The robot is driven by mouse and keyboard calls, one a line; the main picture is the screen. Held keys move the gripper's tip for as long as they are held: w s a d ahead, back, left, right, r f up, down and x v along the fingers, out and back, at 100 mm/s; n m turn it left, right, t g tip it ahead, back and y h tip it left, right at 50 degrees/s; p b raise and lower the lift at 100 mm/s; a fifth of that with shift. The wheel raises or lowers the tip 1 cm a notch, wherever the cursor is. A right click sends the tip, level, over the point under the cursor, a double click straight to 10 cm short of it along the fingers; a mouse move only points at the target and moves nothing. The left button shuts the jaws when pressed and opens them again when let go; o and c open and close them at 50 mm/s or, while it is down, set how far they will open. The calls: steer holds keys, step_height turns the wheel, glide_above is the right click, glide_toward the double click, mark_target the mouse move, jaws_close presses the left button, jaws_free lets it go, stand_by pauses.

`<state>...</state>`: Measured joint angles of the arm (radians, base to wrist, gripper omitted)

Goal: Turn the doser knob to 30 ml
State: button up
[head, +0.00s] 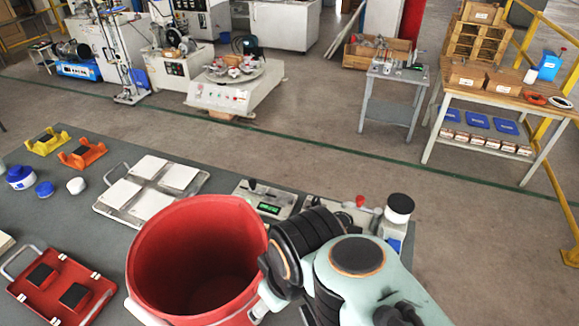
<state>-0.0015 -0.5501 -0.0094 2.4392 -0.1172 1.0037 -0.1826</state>
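A grey bench device with a green lit display (268,208) and a dark lever stands on the table behind the red bucket. Right of it is a second grey device with a small red knob (360,201), partly hidden behind my arm. Beside that stands a white container with a black cap (399,208) and a blue patch below. I cannot tell which of these is the doser, and no 30 ml marking is readable. My arm's links cover the front right of the table. The fingers of my gripper are not visible.
A large open red bucket (196,265) stands close in front, beside my arm. A metal tray (107,207) with several white tiles lies left of it. A red carrier (62,286), an orange holder (82,154) and a blue-white jar (20,177) are further left on the dark tabletop.

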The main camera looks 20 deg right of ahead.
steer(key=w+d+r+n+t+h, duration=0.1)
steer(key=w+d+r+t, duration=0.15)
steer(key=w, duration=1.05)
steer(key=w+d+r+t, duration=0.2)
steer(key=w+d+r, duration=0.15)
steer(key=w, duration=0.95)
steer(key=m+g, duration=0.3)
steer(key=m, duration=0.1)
glide_above(316, 199)
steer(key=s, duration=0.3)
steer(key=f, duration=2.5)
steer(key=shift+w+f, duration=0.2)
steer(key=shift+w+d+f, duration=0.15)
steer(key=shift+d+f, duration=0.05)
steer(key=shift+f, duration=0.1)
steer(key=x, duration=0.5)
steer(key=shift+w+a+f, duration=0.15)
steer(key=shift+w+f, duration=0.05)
